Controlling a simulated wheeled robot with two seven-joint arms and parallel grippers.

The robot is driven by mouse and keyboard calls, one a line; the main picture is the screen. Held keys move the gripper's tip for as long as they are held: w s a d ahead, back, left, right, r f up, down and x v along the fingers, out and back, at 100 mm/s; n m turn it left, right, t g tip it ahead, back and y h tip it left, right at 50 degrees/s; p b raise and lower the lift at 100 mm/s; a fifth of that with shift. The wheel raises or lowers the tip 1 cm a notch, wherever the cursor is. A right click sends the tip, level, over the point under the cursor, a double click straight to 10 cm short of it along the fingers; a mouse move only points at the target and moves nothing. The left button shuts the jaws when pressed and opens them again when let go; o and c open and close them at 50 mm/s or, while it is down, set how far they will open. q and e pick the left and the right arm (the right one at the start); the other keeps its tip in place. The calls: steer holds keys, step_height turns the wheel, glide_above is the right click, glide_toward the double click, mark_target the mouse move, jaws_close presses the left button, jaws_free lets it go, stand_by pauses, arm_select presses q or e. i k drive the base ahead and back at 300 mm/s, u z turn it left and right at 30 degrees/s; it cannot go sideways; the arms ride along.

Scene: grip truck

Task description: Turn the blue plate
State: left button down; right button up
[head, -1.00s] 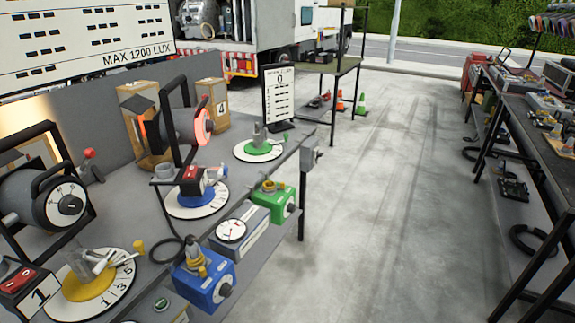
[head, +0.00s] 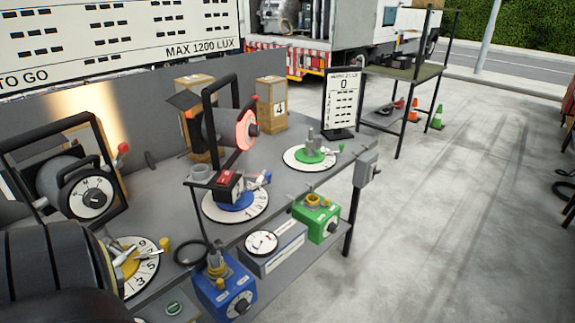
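The blue plate (head: 232,206) is a round turntable on the grey workbench (head: 185,190), with a blue middle and a white outer ring bearing numbers. A small blue and white piece (head: 256,182) stands on its far right side. A red-topped switch box (head: 230,182) on a black frame hides part of its back. A large dark rounded part, which looks like my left arm, fills the lower left corner of the head view. No fingertips of either gripper show.
A yellow plate (head: 130,264) lies to the left, partly covered by the dark part. A green plate (head: 314,156) lies farther right. A blue box (head: 225,292) and a green box (head: 316,218) sit along the bench front. Concrete floor is clear at right.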

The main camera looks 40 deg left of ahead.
mark_target(246, 199)
steer(key=i, duration=0.65)
steer(key=u, duration=2.35)
